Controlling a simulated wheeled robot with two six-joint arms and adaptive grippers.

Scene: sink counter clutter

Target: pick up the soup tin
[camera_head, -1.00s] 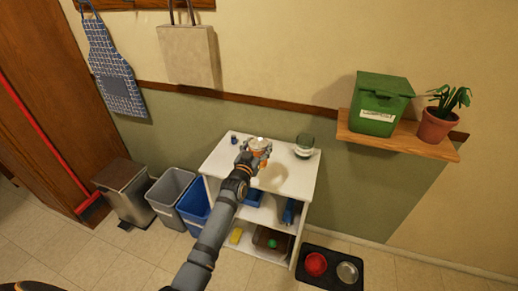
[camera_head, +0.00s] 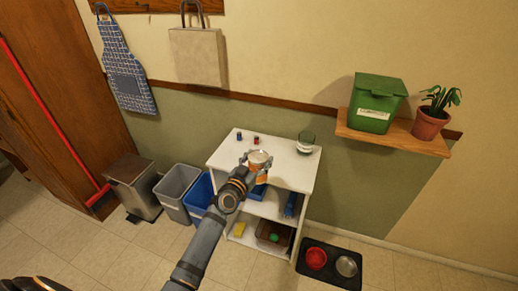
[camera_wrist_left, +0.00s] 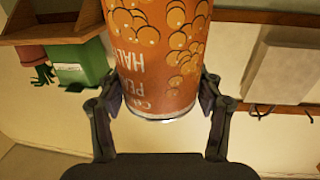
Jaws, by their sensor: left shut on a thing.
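An orange tin (camera_head: 260,179) with a silvery top is held in my left gripper (camera_head: 257,165), in front of the white shelf unit. In the left wrist view the tin (camera_wrist_left: 155,50) fills the space between the two fingers (camera_wrist_left: 161,95), which press on its sides. Its label shows round orange shapes and upside-down letters that read "PE" and "HAL", cut off by the curve. I see no soup wording on it. The tin looks held clear of the shelf top.
The white shelf unit (camera_head: 285,172) carries a small blue item (camera_head: 239,136), a small red item (camera_head: 256,140) and a glass jar (camera_head: 305,142). Bins (camera_head: 175,190) stand to its left. Pet bowls on a dark mat (camera_head: 330,279) lie at its right front.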

